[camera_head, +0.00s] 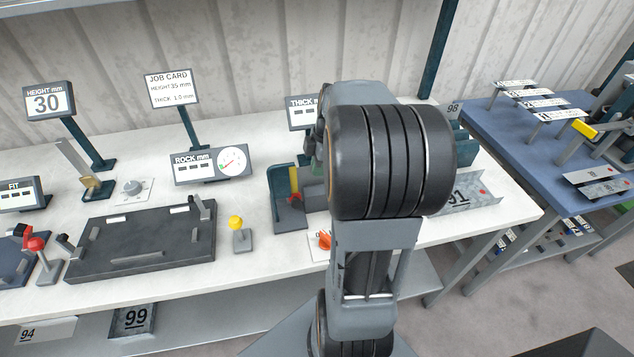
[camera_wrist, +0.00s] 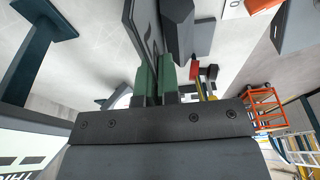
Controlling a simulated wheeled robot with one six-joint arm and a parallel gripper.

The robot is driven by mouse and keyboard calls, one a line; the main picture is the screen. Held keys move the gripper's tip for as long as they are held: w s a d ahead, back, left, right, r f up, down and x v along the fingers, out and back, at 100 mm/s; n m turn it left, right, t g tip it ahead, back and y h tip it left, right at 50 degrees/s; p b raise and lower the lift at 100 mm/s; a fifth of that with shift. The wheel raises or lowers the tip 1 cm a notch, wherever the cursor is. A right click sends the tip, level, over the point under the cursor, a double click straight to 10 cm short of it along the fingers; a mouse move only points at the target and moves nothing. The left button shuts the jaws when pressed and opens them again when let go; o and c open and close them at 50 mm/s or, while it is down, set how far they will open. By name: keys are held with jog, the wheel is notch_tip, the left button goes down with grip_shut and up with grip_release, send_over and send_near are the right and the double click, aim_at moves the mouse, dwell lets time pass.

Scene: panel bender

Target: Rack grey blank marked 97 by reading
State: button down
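My gripper (camera_wrist: 157,80) shows two green finger pads in the wrist view, closed on a thin dark grey plate (camera_wrist: 147,28). The plate points away from the fingers and is seen nearly edge-on. Part of a black mark shows on its face, but I cannot read a number. A grey blank marked 91 (camera_head: 475,201) lies at the bench's right end. A blank marked 99 (camera_head: 134,320) and one marked 94 (camera_head: 45,331) are on the lower shelf. No 97 is readable.
The white bench (camera_head: 260,262) carries a dark fixture plate (camera_head: 150,240), a rocker gauge (camera_head: 212,166), a job card (camera_head: 172,87) and a height display (camera_head: 48,102) reading 30. A blue table (camera_head: 480,118) at right holds several labelled plates. A 98 label (camera_head: 453,108) stands behind my arm.

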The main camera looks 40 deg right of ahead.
aim_at(319, 181)
jog(key=shift+w+r, duration=0.15)
jog(key=w+a+p+v, duration=0.1)
jog(key=a+p+v, duration=0.1)
jog(key=p+v, duration=0.6)
jog(key=shift+v, duration=1.45)
jog(key=shift+s, duration=0.1)
